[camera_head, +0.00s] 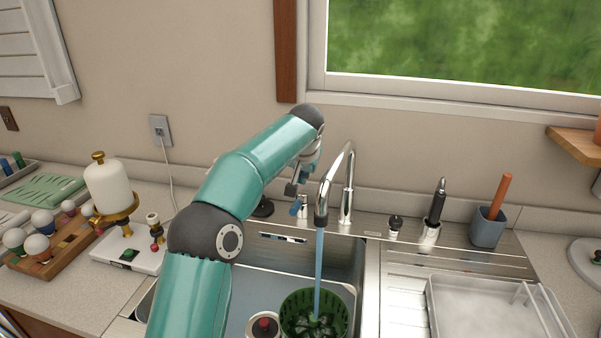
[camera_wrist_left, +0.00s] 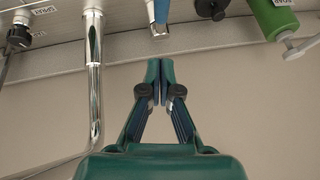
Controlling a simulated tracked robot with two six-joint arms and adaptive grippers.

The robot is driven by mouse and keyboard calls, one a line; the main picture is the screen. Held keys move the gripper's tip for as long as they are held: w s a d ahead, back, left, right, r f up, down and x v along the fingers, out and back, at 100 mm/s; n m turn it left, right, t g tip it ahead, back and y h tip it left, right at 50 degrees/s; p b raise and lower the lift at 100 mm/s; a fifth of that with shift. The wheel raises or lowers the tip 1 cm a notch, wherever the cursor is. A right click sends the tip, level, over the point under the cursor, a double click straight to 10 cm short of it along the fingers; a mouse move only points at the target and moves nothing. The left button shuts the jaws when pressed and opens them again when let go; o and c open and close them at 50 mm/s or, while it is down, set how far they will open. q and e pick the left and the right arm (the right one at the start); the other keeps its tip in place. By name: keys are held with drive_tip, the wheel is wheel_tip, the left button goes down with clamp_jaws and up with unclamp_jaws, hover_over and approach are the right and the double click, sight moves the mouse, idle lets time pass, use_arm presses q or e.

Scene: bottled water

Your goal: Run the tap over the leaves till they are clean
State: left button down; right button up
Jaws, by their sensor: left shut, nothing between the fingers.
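The chrome tap (camera_head: 347,175) arches over the sink, and a blue stream of water (camera_head: 319,260) falls from its spout. The stream runs into a green basket (camera_head: 287,317) in the sink, which holds dark green leaves (camera_head: 314,325). A small tap lever with a blue end (camera_head: 297,208) stands just left of the tap. My left gripper (camera_head: 292,189) is behind the spout, close to this lever. In the left wrist view its fingers (camera_wrist_left: 160,76) are shut and empty, apart from the blue lever (camera_wrist_left: 159,12); the tap (camera_wrist_left: 94,80) is to their left. My right gripper is out of view.
A red-topped jar (camera_head: 264,325) stands left of the basket. A white tray (camera_head: 485,315) lies on the drainer at right, with a grey brush cup (camera_head: 488,229) behind it. A green soap bottle (camera_wrist_left: 271,16) shows in the left wrist view.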

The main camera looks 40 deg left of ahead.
use_arm(q)
drive_tip(key=p, duration=0.1)
hover_over(297, 210)
drive_tip(key=w, duration=0.3)
wheel_tip(297, 210, down, 5)
drive_tip(key=shift+s+a+f, duration=0.1)
drive_tip(key=shift+s+f, duration=0.15)
drive_tip(key=shift+f, duration=0.4)
drive_tip(key=shift+s+a+f, duration=0.1)
drive_tip(key=shift+s+f, duration=0.2)
drive_tip(key=shift+f, duration=0.35)
drive_tip(key=shift+s+a+f, duration=0.1)
drive_tip(key=shift+s+f, duration=0.15)
drive_tip(key=shift+f, duration=0.4)
drive_tip(key=shift+b, duration=0.3)
drive_tip(key=f+b, duration=0.1)
drive_tip(key=b, duration=0.3)
drive_tip(key=s+f+t+b, duration=0.1)
drive_tip(key=b, duration=0.3)
drive_tip(key=shift+d+f+y+b, duration=0.2)
drive_tip(key=shift+f+y+b, duration=0.05)
drive_tip(key=shift+y+b, duration=0.15)
drive_tip(key=shift+s+d+f, duration=0.1)
drive_tip(key=shift+f, duration=0.15)
drive_tip(key=shift+s+f, duration=0.1)
